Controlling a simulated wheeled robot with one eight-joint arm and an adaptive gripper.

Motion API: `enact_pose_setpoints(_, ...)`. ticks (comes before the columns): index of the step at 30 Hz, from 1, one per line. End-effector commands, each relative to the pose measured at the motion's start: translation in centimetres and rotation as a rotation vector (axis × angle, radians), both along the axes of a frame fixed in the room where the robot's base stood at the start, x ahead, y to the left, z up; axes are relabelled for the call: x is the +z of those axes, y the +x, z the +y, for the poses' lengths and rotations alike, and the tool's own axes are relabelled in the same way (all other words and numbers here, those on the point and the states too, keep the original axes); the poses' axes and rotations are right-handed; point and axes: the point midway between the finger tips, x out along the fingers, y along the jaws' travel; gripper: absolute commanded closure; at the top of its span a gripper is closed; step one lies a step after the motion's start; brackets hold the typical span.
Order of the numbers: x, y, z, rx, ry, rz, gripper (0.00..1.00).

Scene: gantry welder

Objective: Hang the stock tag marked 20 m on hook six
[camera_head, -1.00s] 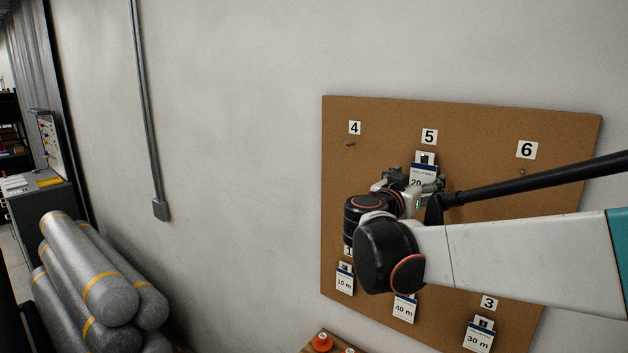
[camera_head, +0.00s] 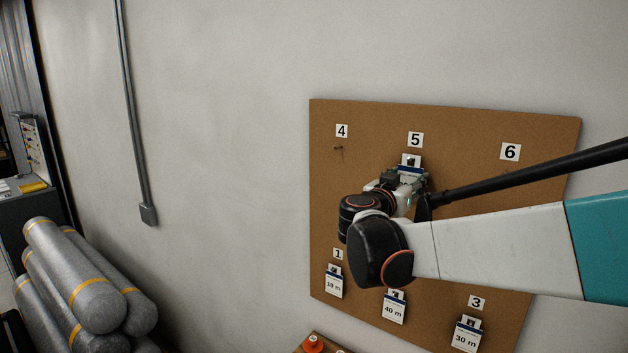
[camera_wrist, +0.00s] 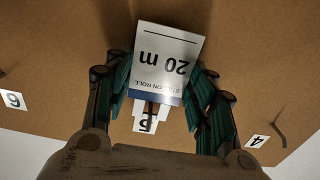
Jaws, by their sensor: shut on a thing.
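The stock tag marked 20 m (camera_wrist: 160,58) is white with a blue band and appears upside down in the wrist view. In the head view, its top (camera_head: 410,162) shows just under label 5 on the board. My gripper (camera_head: 410,180) is shut on this tag, with a finger at each side of it in the wrist view (camera_wrist: 162,78). The tag is still at place five; I cannot tell whether it touches that hook. Label 6 (camera_head: 510,152) is at the board's upper right, and in the wrist view at the left (camera_wrist: 13,100). Hook six is not clearly visible near my arm.
The cork board (camera_head: 470,245) also holds a 10 m tag (camera_head: 334,284), a 40 m tag (camera_head: 394,308) and a 30 m tag (camera_head: 466,337) below. Hook four (camera_head: 339,149) is bare. Grey rolls (camera_head: 90,290) are stacked at left.

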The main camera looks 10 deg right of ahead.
Motion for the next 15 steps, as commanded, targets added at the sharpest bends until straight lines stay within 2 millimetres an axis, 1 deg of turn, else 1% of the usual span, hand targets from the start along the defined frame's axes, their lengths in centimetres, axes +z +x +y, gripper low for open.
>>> enact_pose_setpoints(15,0.6,0.04,0.04,0.0,0.0,0.0,0.78)
